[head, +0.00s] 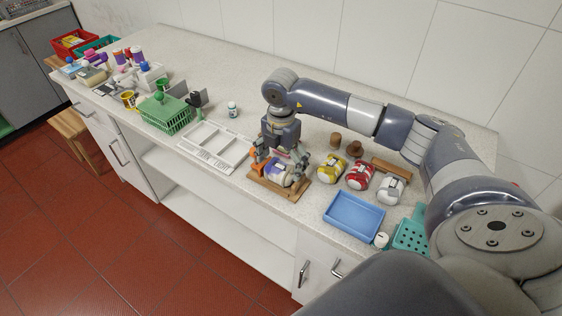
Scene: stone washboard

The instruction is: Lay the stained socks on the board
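A brown wooden board (262,187) lies near the counter's front edge. A white and purple rolled bundle (279,173), perhaps socks, is on or just above it. My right gripper (279,168) points down over the board, with its fingers on either side of this bundle; I cannot tell whether they press on it. To the right are a yellow and white roll (331,167), a red and white roll (359,176) and a white and grey roll (391,190). Stains are too small to make out. My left gripper is not in view.
A blue tray (353,214) and a teal perforated piece (410,237) are at the right front. A white divided tray (213,147) and a green basket (165,114) are left of the board. The counter's back middle is clear.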

